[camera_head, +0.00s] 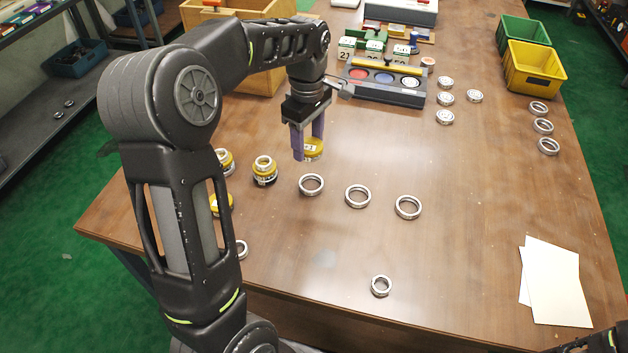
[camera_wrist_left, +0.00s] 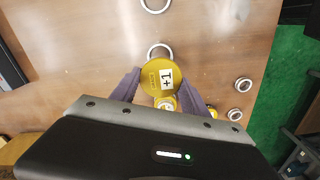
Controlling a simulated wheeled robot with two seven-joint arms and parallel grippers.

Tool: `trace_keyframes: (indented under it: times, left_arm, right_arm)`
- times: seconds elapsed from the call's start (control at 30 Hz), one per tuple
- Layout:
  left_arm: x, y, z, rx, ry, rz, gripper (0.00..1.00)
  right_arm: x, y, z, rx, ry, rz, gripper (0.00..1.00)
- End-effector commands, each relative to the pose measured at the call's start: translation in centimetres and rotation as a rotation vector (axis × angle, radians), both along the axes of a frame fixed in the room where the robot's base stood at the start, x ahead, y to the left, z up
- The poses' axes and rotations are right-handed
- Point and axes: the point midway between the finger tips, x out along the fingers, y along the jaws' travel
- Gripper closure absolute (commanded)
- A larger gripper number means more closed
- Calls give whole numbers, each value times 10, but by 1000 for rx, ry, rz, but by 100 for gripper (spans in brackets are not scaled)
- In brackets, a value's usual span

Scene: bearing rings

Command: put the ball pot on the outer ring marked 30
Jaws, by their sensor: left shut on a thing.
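The ball pot, with a yellow lid and a white label, shows in the head view (camera_head: 313,150) and in the left wrist view (camera_wrist_left: 157,75). The label seems to carry a 1 and a plus sign. My left gripper (camera_head: 309,143) is shut on the pot and holds it above the table. Three large silver rings stand in a row in front of it: the left ring (camera_head: 311,184), the middle ring (camera_head: 357,196) and the right ring (camera_head: 408,207). Their marks are too small to read. The left one is nearest the pot.
A yellow-and-black pot (camera_head: 264,174) with a ring on top stands left of the row; more yellow pots are partly behind my arm. A smaller ring (camera_head: 381,286) lies in front. White cards (camera_head: 556,284) lie at right. A grey tray (camera_head: 385,88) stands behind. The table's middle right is clear.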

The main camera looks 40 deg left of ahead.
Motion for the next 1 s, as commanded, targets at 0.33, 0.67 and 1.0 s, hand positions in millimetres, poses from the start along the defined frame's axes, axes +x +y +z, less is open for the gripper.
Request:
trace_keyframes:
  times: [0.33,0.67,1.0]
  left_arm:
    - [-1,-1,-40,-1,4,0,94]
    - [1,-1,-63,0,-1,-1,94]
    - [0,-1,-84,0,3,0,94]
  right_arm:
    - [0,0,4,0,-1,-1,64]
    - [0,0,5,0,-1,-1,64]
    - [0,0,8,0,-1,-1,64]
